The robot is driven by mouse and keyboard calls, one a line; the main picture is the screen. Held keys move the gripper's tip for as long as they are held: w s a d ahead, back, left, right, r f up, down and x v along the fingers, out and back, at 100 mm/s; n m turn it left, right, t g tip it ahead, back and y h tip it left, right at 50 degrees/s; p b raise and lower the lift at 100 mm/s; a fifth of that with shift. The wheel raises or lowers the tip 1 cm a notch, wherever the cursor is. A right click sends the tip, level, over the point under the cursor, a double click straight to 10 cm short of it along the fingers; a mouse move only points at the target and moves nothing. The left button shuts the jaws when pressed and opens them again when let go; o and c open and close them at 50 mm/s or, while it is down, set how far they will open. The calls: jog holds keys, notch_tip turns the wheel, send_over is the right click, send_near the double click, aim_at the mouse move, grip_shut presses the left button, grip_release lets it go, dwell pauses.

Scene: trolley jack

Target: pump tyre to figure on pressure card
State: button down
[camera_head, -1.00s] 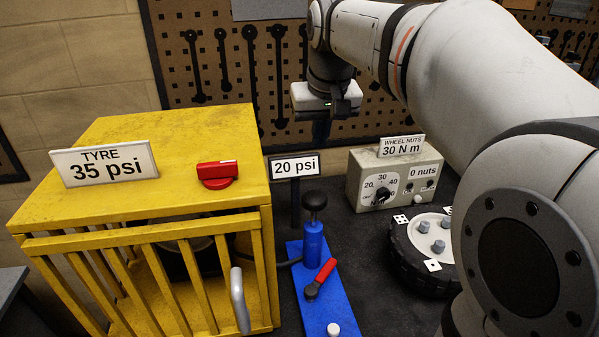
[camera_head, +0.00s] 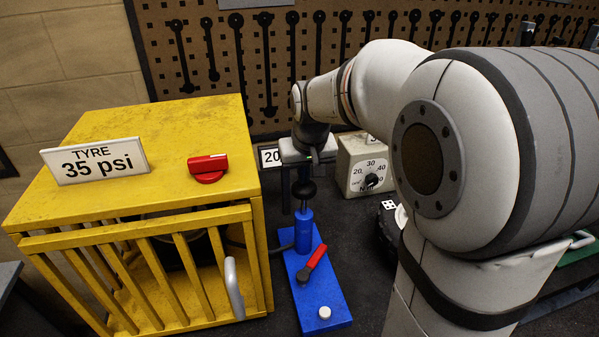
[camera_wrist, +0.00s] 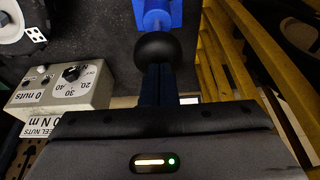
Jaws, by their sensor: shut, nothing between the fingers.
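The blue pump (camera_head: 303,230) stands on a blue base plate with a black ball knob (camera_head: 304,189) on top. My gripper (camera_head: 304,174) is shut and empty, pointing down at the knob. In the wrist view its fingertips (camera_wrist: 158,72) overlap the knob (camera_wrist: 157,50); I cannot tell whether they touch. The pressure card reading 35 psi (camera_head: 95,161) stands on the yellow cage (camera_head: 150,125). The pressure display (camera_head: 270,157) behind the pump shows 20, its right part hidden by my gripper. The tyre inside the cage is dark and mostly hidden behind bars.
A red lever (camera_head: 316,257) and a white button (camera_head: 324,312) are on the pump base. A red switch (camera_head: 207,167) is on the cage top. The cage's barred front has a grey handle (camera_head: 234,288). A dial box (camera_head: 361,167) and a wheel (camera_head: 388,235) stand right, partly behind my arm.

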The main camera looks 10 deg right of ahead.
aim_at(305, 188)
notch_tip(305, 188, down, 5)
jog(key=b, duration=0.4)
jog(key=shift+f+b, duration=0.1)
jog(key=shift+b, duration=0.3)
jog(key=shift+s, duration=0.15)
jog(key=shift+p, duration=0.3)
notch_tip(305, 188, up, 5)
jog(key=p, duration=0.3)
jog(key=b+v, duration=0.2)
jog(key=v, duration=0.7)
jog(key=shift+r, duration=0.25)
